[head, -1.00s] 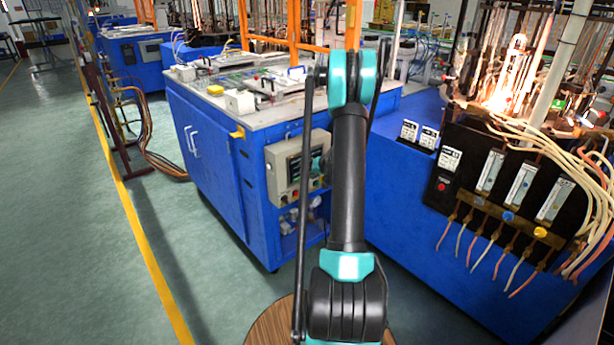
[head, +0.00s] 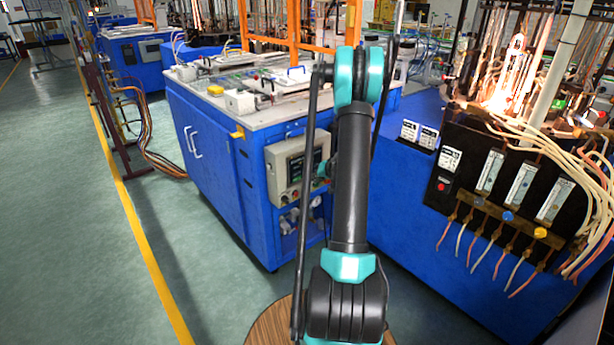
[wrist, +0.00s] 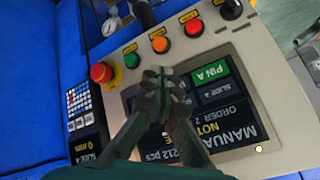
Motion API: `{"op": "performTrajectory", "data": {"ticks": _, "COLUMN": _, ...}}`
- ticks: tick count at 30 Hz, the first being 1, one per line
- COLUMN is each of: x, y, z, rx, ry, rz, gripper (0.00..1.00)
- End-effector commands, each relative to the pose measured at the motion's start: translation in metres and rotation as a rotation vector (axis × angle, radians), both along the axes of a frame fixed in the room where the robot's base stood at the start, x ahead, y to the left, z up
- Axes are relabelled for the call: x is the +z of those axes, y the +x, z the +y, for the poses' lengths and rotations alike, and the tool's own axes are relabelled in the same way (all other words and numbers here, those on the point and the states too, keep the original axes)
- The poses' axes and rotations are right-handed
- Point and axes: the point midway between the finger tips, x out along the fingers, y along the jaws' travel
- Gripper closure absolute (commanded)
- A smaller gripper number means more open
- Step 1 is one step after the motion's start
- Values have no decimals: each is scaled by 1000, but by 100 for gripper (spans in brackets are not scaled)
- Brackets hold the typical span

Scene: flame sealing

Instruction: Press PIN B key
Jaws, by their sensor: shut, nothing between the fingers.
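The control panel with its dark touch screen (wrist: 232,110) appears upside down in the wrist view. A green key (wrist: 210,73) on the screen reads PIN A, with a SLIDE A key (wrist: 212,92) beside it. I cannot make out the PIN B key; my gripper covers part of the screen. My gripper (wrist: 160,76) is shut and empty, its fingertips in front of the screen's edge near the coloured buttons. I cannot tell whether they touch. In the head view the panel (head: 284,172) is on the blue cabinet, and my arm hides the gripper.
Around the screen are a red emergency knob (wrist: 102,72), a green button (wrist: 131,60), an orange button (wrist: 159,44), a red button (wrist: 194,27) and a black selector knob (wrist: 230,9). A keypad (wrist: 79,100) lies at left. A blue bench (head: 430,230) stands right of my arm.

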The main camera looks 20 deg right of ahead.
Motion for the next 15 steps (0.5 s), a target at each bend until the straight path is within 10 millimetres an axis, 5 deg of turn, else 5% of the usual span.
{"op": "performTrajectory", "data": {"ticks": 15, "x": 0, "y": -27, "z": -10, "rx": -1, "ry": 0, "rz": -1, "gripper": 100}}
